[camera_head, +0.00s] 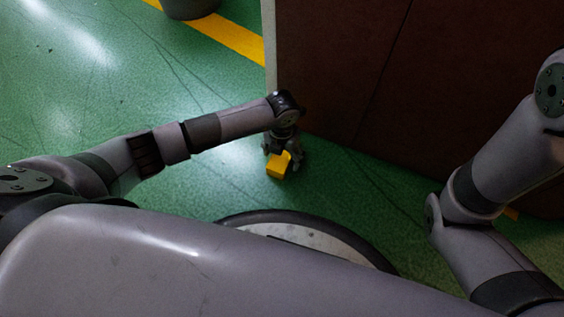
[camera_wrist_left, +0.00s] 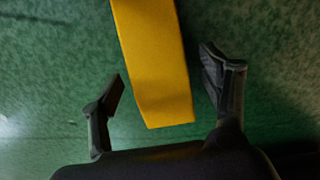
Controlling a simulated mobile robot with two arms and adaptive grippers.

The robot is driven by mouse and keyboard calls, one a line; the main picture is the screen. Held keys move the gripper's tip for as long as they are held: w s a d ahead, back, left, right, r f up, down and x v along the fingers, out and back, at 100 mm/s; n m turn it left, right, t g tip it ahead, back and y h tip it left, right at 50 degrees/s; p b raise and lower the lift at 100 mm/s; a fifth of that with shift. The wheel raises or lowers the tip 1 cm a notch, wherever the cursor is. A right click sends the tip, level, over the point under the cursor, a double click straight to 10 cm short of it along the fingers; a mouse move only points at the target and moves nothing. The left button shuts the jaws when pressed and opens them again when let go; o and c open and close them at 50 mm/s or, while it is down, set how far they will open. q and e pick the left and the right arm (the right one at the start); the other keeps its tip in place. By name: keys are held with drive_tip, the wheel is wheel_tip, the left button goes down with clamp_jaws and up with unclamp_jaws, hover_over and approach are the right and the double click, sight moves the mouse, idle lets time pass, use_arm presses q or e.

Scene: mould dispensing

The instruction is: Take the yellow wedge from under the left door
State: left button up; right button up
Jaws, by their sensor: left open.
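The yellow wedge (camera_head: 278,165) lies on the green floor by the foot of the brown double door. In the left wrist view the wedge (camera_wrist_left: 155,65) runs from the top edge down to between the fingers. My left gripper (camera_head: 283,160) points down at the wedge. In the left wrist view its two fingers (camera_wrist_left: 165,85) are open, one on each side of the wedge, with gaps showing on both sides. The left door (camera_head: 335,60) stands just behind the gripper. My right arm shows at the right, but its gripper is out of view.
A small yellow-orange piece (camera_head: 511,213) shows near the foot of the right door (camera_head: 480,90), partly hidden by my right arm. A grey round container (camera_head: 190,8) stands at the top left by a yellow floor stripe (camera_head: 225,37). The green floor at left is clear.

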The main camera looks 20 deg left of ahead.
use_arm(q)
drive_tip(key=c, duration=1.4)
drive_tip(key=shift+c, duration=0.2)
